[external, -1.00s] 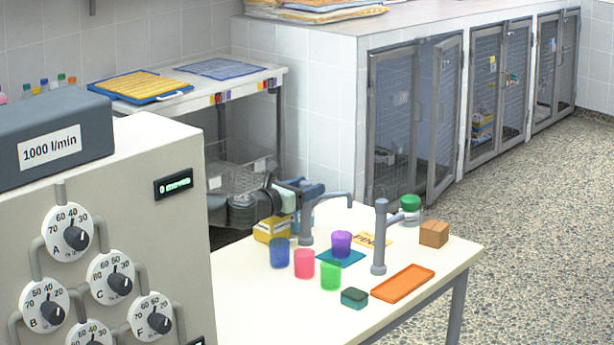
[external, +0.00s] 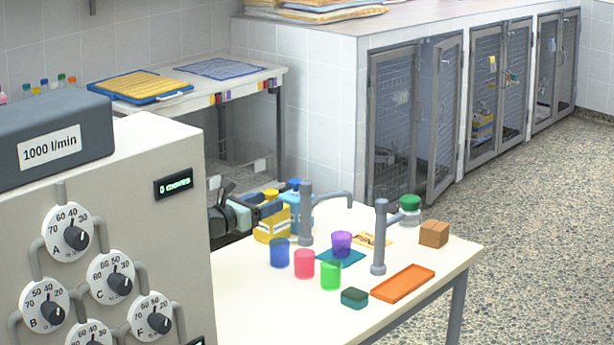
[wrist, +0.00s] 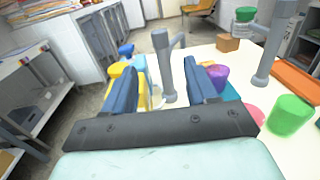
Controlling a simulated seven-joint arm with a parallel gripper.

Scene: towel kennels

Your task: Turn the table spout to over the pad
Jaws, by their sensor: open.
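Two grey spouts stand on the table. The right spout (external: 379,243) has a short arm pointing back right, towards the green-capped jar (external: 410,211). A flat teal pad (external: 351,259) lies partly under the purple cup. My gripper (external: 280,203) is open and empty, left of the left spout. In the wrist view, the left spout (wrist: 163,62) shows ahead between my spread fingers (wrist: 162,70), its arm pointing right; I cannot tell whether they touch it.
Yellow (external: 271,223) and blue (external: 296,212) bottles stand close by the left spout. Blue (external: 280,252), pink (external: 304,263) and green (external: 331,275) cups stand in front.

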